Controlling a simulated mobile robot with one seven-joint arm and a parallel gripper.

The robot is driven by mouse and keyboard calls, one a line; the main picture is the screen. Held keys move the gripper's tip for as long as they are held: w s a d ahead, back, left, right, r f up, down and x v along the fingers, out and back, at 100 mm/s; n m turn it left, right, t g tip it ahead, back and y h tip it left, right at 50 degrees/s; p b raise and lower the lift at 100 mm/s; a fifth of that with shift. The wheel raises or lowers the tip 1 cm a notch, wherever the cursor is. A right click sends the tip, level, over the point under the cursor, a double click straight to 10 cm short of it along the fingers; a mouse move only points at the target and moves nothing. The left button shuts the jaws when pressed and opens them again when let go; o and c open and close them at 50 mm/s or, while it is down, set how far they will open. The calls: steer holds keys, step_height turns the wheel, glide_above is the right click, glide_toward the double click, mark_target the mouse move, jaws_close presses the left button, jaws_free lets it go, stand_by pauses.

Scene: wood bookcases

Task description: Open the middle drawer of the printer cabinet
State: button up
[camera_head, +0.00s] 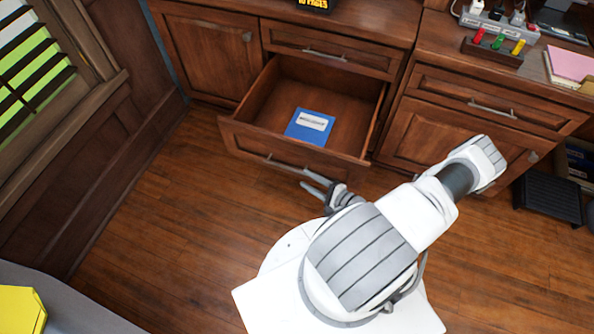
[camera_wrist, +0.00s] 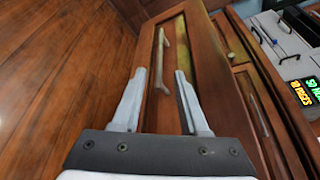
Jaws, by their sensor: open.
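A wooden drawer (camera_head: 262,140) below the closed top drawer (camera_head: 330,50) of the printer cabinet is pulled well out in the head view. A blue booklet (camera_head: 309,126) with a white label lies in it. Its metal bar handle (camera_head: 286,165) is on the front panel. My gripper (camera_head: 314,188) is open just in front of that panel, near the handle's right end. In the wrist view, the handle (camera_wrist: 162,55) lies ahead of and between the spread fingers of my gripper (camera_wrist: 160,85), with its near end close to them. Contact cannot be told.
A second cabinet (camera_head: 445,130) with a closed drawer and door stands at the right. A black box-like object (camera_head: 547,200) sits on the floor beside it. A panelled wall with a window is at the left. The wood floor (camera_head: 170,215) left of my base is clear.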

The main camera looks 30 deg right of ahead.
steer(key=shift+v, duration=1.2)
